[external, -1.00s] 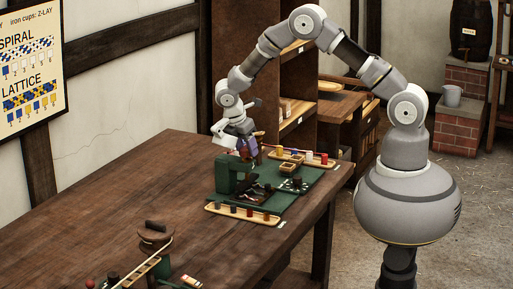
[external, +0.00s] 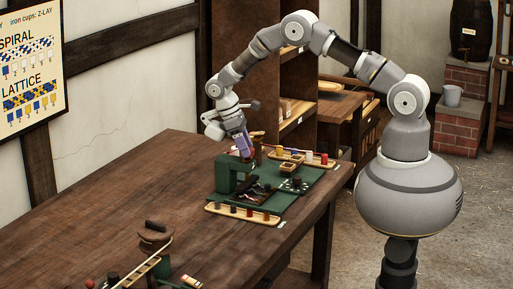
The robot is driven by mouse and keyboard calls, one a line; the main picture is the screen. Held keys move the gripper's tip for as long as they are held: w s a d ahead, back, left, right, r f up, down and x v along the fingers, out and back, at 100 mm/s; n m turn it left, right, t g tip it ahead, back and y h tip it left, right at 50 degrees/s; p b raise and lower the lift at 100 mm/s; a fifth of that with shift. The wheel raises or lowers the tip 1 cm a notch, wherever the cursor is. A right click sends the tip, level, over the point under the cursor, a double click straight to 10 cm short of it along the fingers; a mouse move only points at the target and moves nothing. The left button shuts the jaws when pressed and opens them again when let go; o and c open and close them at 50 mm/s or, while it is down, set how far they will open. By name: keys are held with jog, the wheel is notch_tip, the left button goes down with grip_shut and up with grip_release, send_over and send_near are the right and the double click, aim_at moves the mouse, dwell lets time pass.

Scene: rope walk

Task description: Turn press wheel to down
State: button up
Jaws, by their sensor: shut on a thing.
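The green press (external: 224,178) stands on a green base at the far right part of the long wooden table. My gripper (external: 248,156) is at the top of the press, its purple fingers pointing down and to the right. It is shut on the press wheel, which is small here and mostly hidden by the fingers. I cannot tell which way the wheel is turned.
Another tray with coloured cups (external: 307,157) and a small wooden box (external: 288,168) lie behind and right. The table's middle (external: 140,195) is clear.

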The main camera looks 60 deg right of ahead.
jog(key=m+y, duration=0.1)
jog(key=m, duration=0.2)
jog(key=m+y, duration=0.1)
jog(key=m, duration=0.2)
jog(key=shift+d+y, duration=0.15)
jog(key=shift+y, duration=0.15)
jog(key=shift+m, duration=0.3)
jog(key=o, duration=1)
jog(key=p+v, duration=0.1)
jog(key=v, duration=0.6)
jog(key=shift+w+r, duration=0.2)
jog(key=shift+r, duration=0.15)
